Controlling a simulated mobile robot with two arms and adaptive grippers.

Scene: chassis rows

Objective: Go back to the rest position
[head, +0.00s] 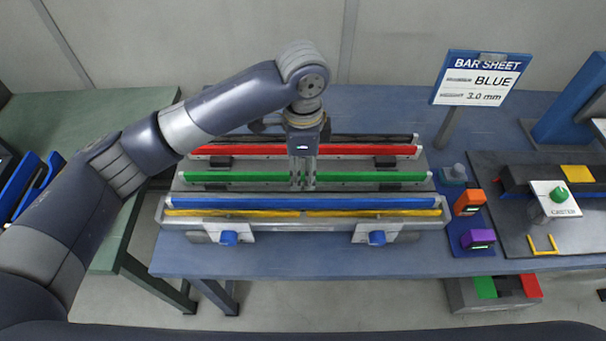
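My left arm reaches in from the left, and its gripper (303,186) points down over the middle of the bar rack. Its two slim fingers come down in front of the green bar (240,176), close together. I cannot tell whether they are apart, touching the bar or shut on it. The red bar (240,150) lies behind the gripper and the blue bar (350,203) in front of it. A yellow strip (250,213) runs below the blue bar. My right gripper is out of view.
The rack stands on a blue table (290,262). A "BAR SHEET" sign (482,79) reading "BLUE 3.0 mm" stands at the back right. Orange (468,202) and purple (477,239) blocks sit right of the rack. A green table (80,130) is at the left.

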